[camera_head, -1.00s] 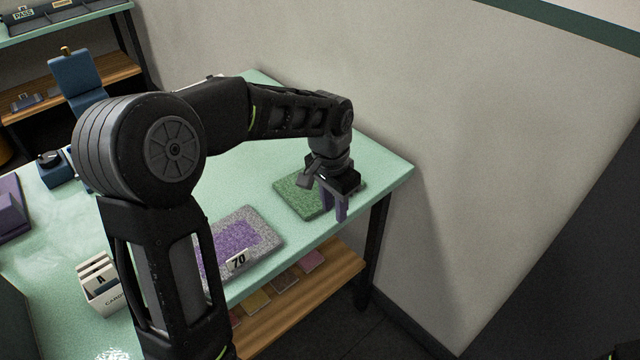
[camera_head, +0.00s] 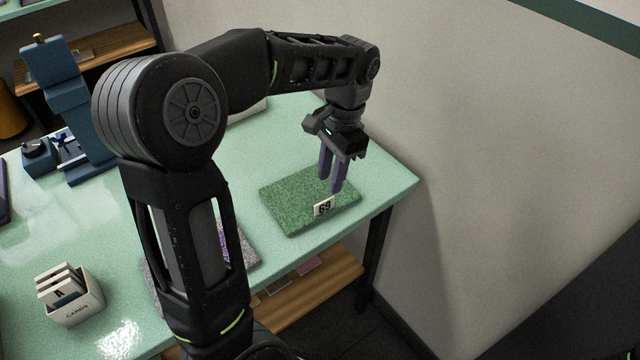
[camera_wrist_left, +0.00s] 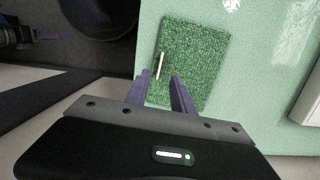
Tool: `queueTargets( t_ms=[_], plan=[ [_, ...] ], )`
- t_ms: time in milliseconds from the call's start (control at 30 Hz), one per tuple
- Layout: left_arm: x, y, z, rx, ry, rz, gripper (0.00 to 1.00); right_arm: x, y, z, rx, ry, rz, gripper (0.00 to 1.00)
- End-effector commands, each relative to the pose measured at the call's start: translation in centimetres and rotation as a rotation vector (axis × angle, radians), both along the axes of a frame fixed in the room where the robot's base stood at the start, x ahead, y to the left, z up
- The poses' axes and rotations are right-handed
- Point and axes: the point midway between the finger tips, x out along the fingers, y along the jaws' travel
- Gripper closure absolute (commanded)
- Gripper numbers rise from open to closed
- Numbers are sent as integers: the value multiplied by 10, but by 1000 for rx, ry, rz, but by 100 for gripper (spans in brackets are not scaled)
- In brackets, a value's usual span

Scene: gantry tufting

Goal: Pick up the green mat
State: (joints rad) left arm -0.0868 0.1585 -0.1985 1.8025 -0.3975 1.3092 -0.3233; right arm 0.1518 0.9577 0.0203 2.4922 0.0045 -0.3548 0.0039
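The green mat (camera_head: 290,204) lies flat on the mint-green table near its right end, with a white tag reading 69 (camera_head: 324,207) at its front edge. My left gripper (camera_head: 332,186) points down above the mat's right part, its purple fingers a little apart. In the left wrist view the fingers (camera_wrist_left: 162,92) stand apart with nothing between them but the view of the green mat (camera_wrist_left: 195,50) beyond. I cannot tell how far above the mat the fingertips are.
A grey and purple mat (camera_head: 237,247) lies left of the green mat, partly hidden by my arm. A white card box (camera_head: 75,303) and a blue device (camera_head: 72,115) stand on the table (camera_head: 400,180). A wall (camera_head: 480,150) rises behind the table's right end.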

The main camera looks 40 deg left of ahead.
Motion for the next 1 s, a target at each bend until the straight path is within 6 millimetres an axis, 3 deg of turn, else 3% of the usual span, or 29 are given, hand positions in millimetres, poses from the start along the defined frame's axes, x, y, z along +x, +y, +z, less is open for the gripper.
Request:
queueTargets(
  t_ms=[267, 500, 867, 1000],
  plan=[
    [0, 0, -2, 0, 1, 0, 71, -1, 0, 0, 0, 2, 1, 48],
    [-4, 1, -23, 0, 2, 0, 71, -1, 0, 3, -1, 2, 0, 48],
    [-4, 1, -27, 0, 0, 0, 71, -1, 0, 3, -1, 2, 0, 48],
    [-7, 2, -40, 0, 4, 0, 71, -1, 0, 8, -1, 4, -1, 48]
  ],
)
